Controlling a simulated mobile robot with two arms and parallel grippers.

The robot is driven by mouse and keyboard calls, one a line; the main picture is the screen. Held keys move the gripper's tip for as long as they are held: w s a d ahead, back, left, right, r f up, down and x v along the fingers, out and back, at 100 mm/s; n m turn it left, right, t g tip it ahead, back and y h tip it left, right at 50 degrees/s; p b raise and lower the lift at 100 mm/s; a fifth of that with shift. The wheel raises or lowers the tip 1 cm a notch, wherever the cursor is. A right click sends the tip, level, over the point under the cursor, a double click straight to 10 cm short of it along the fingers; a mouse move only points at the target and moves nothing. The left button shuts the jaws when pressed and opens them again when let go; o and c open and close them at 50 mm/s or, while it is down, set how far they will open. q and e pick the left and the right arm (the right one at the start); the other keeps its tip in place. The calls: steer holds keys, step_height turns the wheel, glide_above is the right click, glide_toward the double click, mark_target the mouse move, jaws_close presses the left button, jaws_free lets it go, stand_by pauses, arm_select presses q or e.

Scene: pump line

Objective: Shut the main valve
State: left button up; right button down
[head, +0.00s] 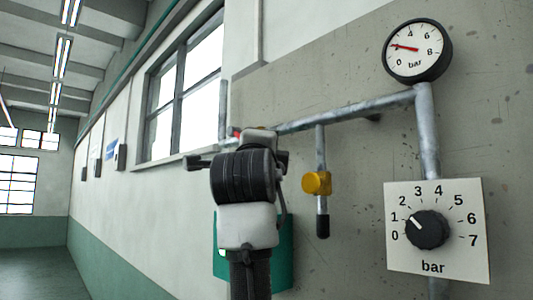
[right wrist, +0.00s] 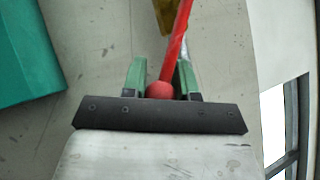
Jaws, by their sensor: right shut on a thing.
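The main valve's red lever (right wrist: 178,42) with a red ball end (right wrist: 160,90) shows in the right wrist view. My right gripper (right wrist: 161,80) is shut on the lever at its ball end, with a green-padded finger on each side. A brass-coloured part (right wrist: 167,14) shows near the lever's far end. In the head view only a small red bit (head: 234,131) shows past my right wrist, which hides the fingers and most of the valve. My left gripper is in neither view.
A grey pipe (head: 350,112) runs along the wall to a round gauge (head: 417,50), its needle near 2. A yellow valve (head: 316,183) with a black handle hangs on a branch. A bar dial (head: 428,230) points near 1. A green panel (right wrist: 25,60) is close by.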

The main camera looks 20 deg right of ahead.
steer(key=shift+w+a+f+m, duration=0.1)
steer(key=shift+w+f+m, duration=0.15)
steer(key=shift+m, duration=0.25)
steer(key=c, duration=0.9)
jaws_free()
steer(key=shift+s, duration=0.1)
steer(key=shift+o, duration=0.2)
steer(key=b+v, duration=0.6)
steer(key=v, duration=0.4)
steer(key=shift+s+a+f, duration=0.2)
steer(key=shift+s+f, duration=0.05)
steer(key=shift+f, duration=0.1)
steer(key=shift+c, duration=0.3)
